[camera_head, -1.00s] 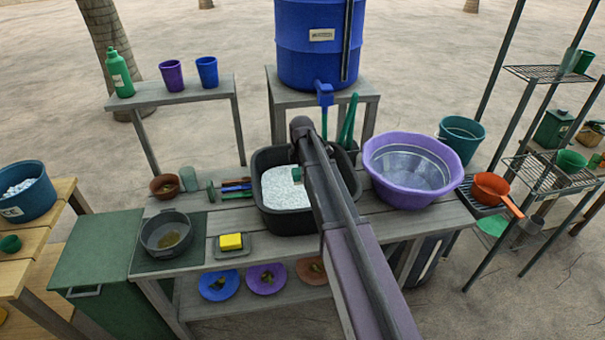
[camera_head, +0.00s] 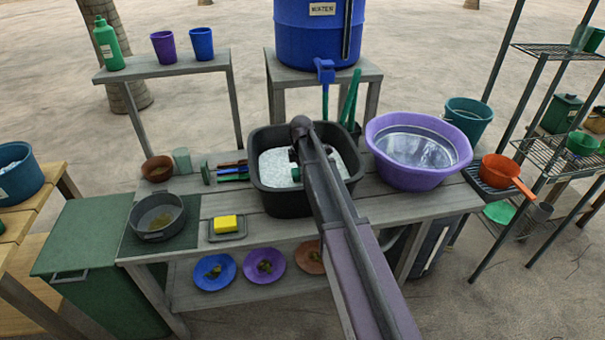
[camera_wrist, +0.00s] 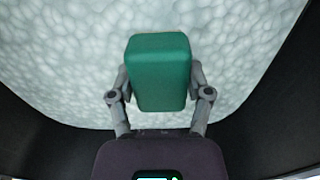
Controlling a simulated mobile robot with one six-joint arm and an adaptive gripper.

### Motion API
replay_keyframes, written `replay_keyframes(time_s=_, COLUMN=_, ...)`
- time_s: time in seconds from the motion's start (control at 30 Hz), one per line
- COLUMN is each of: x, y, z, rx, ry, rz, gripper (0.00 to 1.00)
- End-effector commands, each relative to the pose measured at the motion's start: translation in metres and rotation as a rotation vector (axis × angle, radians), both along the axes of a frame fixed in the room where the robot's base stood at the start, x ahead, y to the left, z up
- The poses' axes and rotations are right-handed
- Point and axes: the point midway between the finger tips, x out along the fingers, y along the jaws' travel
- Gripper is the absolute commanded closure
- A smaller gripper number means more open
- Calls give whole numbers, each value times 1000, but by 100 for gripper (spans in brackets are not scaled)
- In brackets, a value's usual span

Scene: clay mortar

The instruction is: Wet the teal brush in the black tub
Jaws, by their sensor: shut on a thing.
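The black tub (camera_head: 280,203) stands on the grey wooden bench and holds a pale, foamy-looking fill. My gripper (camera_wrist: 160,80) is shut on the teal brush (camera_wrist: 160,60), with one finger on each side of its block-shaped body. In the wrist view the brush is over the pale fill, within the tub's dark walls (camera_wrist: 30,125). Its underside is hidden, so I cannot tell whether it touches the fill. In the head view my arm covers the tub's right part and hides most of the brush.
A purple basin (camera_head: 418,178) stands close to the tub's right. Several brushes or tools (camera_head: 233,172) lie to its left, near a grey pan (camera_head: 157,217) and a yellow sponge (camera_head: 226,222). The blue water barrel (camera_head: 315,35) with its tap is behind.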

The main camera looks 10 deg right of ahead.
Motion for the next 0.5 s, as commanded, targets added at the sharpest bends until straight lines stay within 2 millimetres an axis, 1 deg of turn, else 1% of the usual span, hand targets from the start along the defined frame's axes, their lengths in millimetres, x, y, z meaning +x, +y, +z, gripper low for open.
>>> replay_keyframes(time_s=0.03, x=0, y=0, z=-10, rx=0, ry=0, rz=0, gripper=73)
replay_keyframes(time_s=0.2, x=0, y=0, z=-21, rx=0, ry=0, rz=0, gripper=73)
replay_keyframes(time_s=0.5, x=0, y=0, z=-27, rx=0, ry=0, rz=1, gripper=73)
